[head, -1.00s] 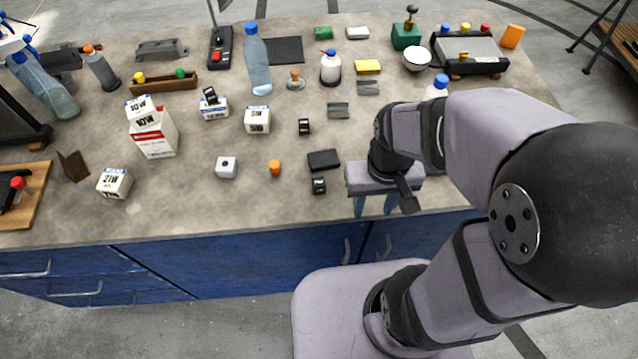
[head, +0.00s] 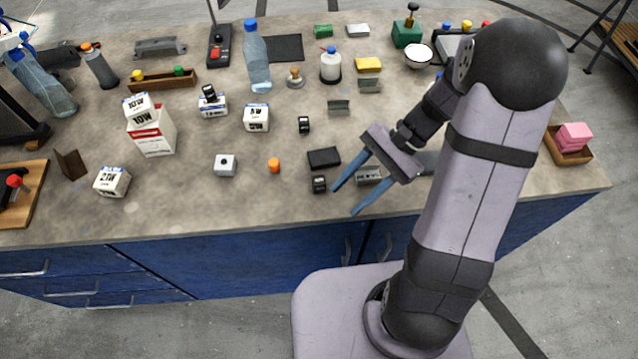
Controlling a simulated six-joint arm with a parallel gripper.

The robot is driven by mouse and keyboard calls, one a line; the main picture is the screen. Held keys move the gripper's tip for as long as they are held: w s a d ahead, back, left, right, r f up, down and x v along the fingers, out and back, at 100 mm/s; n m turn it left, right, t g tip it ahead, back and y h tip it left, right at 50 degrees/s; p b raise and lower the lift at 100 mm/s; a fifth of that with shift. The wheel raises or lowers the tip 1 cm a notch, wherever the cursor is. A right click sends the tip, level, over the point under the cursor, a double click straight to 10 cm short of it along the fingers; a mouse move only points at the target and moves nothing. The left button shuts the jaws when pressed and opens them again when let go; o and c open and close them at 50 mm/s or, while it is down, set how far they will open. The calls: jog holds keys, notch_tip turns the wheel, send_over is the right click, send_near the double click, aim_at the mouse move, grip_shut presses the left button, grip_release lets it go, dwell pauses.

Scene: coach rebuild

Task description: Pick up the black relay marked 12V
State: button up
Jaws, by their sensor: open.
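Small black blocks with pale markings, which look like relays, show in the head view. One black relay (head: 319,184) is near the front edge, just below a flat black box. A second relay (head: 304,125) stands farther back, and a third (head: 208,91) sits on top of a white box. The markings are too small to read, so I cannot tell which is 12V. My gripper (head: 345,201) is open and empty, its blue fingers pointing down-left, just right of the front relay and apart from it in the picture.
The flat black box (head: 323,158) lies behind the front relay. A small metal piece (head: 368,176) is beside my fingers. A wooden tray (head: 590,155) with pink blocks is at right.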

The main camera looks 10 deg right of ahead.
aim_at(324, 179)
jog(key=w+m+y, duration=0.1)
jog(key=w, duration=0.1)
jog(key=w+m+t+y, duration=0.1)
jog(key=m+y, duration=0.1)
jog(key=w+d+m+t+y, duration=0.1)
jog(key=w+m, duration=0.1)
jog(key=shift+w+f+y, duration=0.1)
jog(key=shift+w+y, duration=0.25)
jog(key=shift+y, duration=0.05)
jog(key=shift+w+d+m+y, duration=0.2)
jog(key=shift+w+m+y, duration=0.1)
jog(key=shift+w+m, duration=0.15)
jog(key=shift+x, duration=1.05)
jog(key=shift+s+a+p, duration=0.15)
jog(key=shift+a+p, duration=0.3)
jog(key=shift+p, duration=0.15)
jog(key=shift+f+p+x, duration=0.25)
jog(key=shift+p+x, duration=0.7)
jog(key=shift+x, duration=1.25)
jog(key=shift+d, duration=0.1)
jog(key=shift+c, duration=0.4)
grip_shut()
